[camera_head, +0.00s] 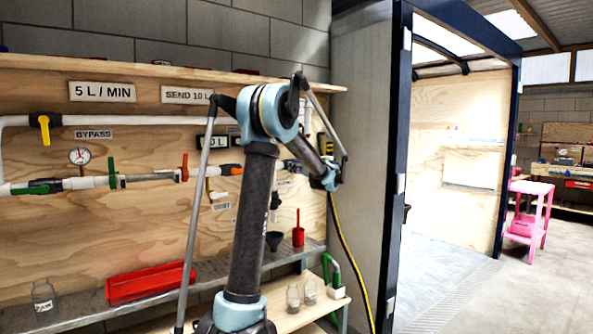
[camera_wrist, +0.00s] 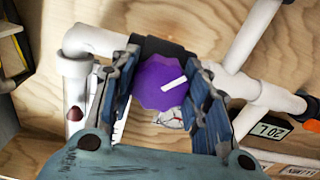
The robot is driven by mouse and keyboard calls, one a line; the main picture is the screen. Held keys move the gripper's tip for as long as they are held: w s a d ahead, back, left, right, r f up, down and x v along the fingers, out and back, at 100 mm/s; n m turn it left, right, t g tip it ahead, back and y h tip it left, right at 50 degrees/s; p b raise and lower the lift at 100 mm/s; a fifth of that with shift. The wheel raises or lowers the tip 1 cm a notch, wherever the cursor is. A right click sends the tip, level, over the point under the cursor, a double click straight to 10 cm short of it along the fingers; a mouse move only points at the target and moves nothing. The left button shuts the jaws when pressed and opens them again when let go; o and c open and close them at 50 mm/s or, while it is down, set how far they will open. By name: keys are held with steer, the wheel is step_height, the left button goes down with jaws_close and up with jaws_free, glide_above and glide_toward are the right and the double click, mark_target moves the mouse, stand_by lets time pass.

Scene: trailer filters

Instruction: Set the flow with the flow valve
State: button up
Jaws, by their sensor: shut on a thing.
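A purple faceted knob (camera_wrist: 155,80) with a white pointer mark sits on a dark fitting in the white pipework in the wrist view. I take it to be the flow valve's knob; no name label for it is readable. My gripper (camera_wrist: 166,64) has one finger on each side of the knob and is shut on it. The white mark points up and to the right in the wrist view. In the head view my arm reaches to the right end of the plywood panel, and the knob is hidden there. A "5 L / MIN" sign (camera_head: 102,92) hangs at upper left.
White pipes carry a yellow-handled valve (camera_head: 44,128), a round gauge (camera_head: 79,156) and a green-handled valve (camera_head: 112,172). A shelf below holds a red tray (camera_head: 150,283) and a glass jar (camera_head: 43,295). A yellow hose (camera_head: 348,250) hangs right of my arm.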

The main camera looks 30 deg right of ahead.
steer(key=m, duration=1.1)
steer(key=shift+m, duration=0.3)
stand_by(0.4)
steer(key=o, duration=1.1)
steer(key=s, duration=0.8)
steer(key=s+d, duration=0.1)
steer(key=s, duration=0.2)
steer(key=shift+s, duration=0.4)
